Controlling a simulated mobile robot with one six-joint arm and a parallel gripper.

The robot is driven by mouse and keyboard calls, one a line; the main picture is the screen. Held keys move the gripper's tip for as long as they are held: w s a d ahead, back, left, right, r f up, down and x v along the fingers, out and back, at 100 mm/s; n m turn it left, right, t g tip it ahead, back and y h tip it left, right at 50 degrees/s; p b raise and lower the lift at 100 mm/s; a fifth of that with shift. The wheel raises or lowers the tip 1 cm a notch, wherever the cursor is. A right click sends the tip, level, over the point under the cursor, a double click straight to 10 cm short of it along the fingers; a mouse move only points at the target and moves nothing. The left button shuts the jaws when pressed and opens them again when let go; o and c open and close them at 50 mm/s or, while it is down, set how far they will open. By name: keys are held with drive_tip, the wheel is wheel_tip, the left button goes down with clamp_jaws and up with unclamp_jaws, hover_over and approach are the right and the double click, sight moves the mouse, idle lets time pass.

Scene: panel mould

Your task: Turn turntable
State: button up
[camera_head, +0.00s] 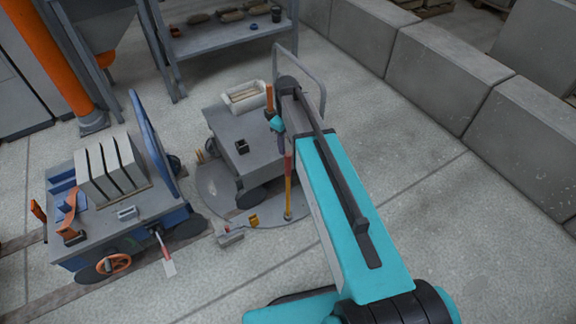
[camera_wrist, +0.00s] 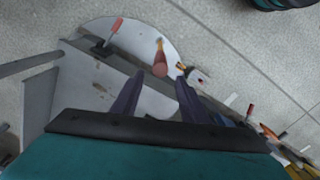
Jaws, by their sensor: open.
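The turntable (camera_head: 216,190) is a round grey plate set in the floor, and a grey cart (camera_head: 226,128) stands over it. It also shows in the wrist view (camera_wrist: 125,35). An upright lever (camera_head: 288,190) with a red top and yellow shaft rises from the turntable's right part. In the wrist view the lever (camera_wrist: 160,62) is seen nearly end-on, just beyond and between the fingertips. My gripper (camera_head: 283,146) is open, its fingers pointing down just above the lever's top. In the wrist view my gripper (camera_wrist: 160,78) has nothing clamped; contact with the lever cannot be told.
A small yellow part (camera_head: 253,220) sits at the turntable's front edge. A blue-grey cart (camera_head: 140,205) with grey slabs (camera_head: 110,168) stands at the left. A shelf (camera_head: 215,42) is behind. Concrete blocks (camera_head: 440,80) line the right. The floor at right is clear.

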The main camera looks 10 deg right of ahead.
sight(287, 166)
drive_tip(key=shift+f, duration=6.9)
clamp_jaws()
